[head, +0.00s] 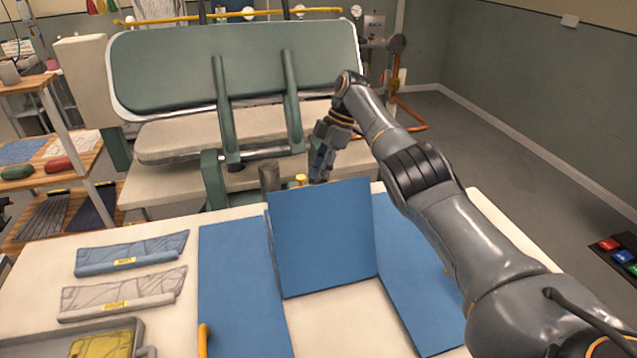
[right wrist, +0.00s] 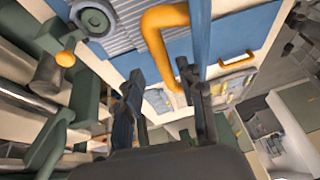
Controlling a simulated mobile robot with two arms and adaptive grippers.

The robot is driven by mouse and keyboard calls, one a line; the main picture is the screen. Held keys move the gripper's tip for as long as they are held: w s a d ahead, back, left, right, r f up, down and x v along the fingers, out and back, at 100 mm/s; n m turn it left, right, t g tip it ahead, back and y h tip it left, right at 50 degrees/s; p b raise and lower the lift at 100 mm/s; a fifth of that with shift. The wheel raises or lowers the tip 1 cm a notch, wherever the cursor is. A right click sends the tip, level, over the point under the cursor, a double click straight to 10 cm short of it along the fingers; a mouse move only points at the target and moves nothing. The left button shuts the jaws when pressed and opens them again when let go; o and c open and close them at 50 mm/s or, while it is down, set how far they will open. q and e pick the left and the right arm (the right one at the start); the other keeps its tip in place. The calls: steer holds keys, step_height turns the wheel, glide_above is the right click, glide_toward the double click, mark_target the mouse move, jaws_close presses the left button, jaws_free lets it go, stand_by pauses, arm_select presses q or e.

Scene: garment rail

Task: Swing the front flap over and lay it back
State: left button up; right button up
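In the head view the blue front flap (head: 322,238) stands raised and tilted in the middle of a blue folding board. The board's left panel (head: 238,290) and right panel (head: 420,275) lie on the white table. My right gripper (head: 321,165) is beyond the flap's top edge, partly hidden by it. In the right wrist view, its two fingers (right wrist: 165,108) are spread apart. A yellow handle (right wrist: 160,30) reaches down between them, closer to the right finger, beside a blue panel seen edge-on. Whether a finger touches it I cannot tell. My left gripper is not in view.
A green-and-white press (head: 180,70) stands behind the table. Two folded cloth packs, blue (head: 135,252) and grey (head: 120,292), lie at the left, near a grey tray (head: 130,330) with yellow cloth. Bare tabletop (head: 340,325) shows below the flap.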

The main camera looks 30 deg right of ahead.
step_height(320, 180, up, 7)
steer(key=shift+f, duration=0.15)
stand_by(1.1)
